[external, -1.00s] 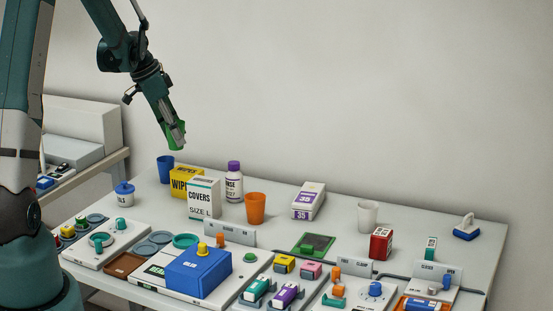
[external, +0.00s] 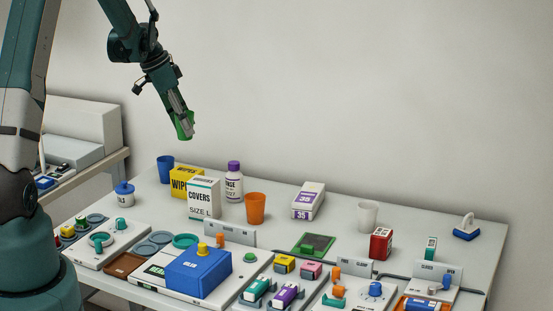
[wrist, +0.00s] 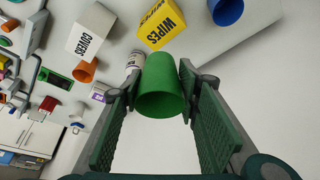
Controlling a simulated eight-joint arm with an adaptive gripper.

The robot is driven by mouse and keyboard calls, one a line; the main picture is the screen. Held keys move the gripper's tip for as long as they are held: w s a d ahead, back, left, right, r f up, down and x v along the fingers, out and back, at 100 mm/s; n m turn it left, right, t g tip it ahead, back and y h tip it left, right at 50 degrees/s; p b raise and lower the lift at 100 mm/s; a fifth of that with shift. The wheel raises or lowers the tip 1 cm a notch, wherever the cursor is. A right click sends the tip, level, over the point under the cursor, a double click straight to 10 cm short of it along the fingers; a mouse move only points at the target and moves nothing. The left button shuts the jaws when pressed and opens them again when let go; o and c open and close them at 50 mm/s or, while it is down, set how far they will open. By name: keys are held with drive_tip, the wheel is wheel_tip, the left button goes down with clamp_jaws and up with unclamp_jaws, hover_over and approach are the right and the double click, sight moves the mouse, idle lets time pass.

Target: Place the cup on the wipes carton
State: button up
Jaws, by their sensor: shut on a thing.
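A green cup (external: 184,125) is held in my gripper (external: 183,118), high above the back of the table. In the wrist view the green cup (wrist: 161,88) sits between the two fingers of my gripper (wrist: 160,95). The yellow wipes carton (external: 184,181) stands on the table at the back left, below the cup and partly hidden by the covers box. In the wrist view the wipes carton (wrist: 160,27) is above the cup in the picture, apart from it.
A white covers box (external: 203,198) stands in front of the carton. A blue cup (external: 165,169), a rinse bottle (external: 233,183) and an orange cup (external: 255,208) stand near it. A white-purple box (external: 307,201) and a white cup (external: 367,215) are further right.

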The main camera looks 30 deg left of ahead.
drive_tip(key=shift+f, duration=3.05)
drive_tip(key=shift+f, duration=0.1)
drive_tip(key=shift+f, duration=1.75)
drive_tip(key=shift+f, duration=0.2)
drive_tip(key=o, duration=0.7)
drive_tip(key=shift+r, duration=0.2)
drive_tip(key=v, duration=1.2)
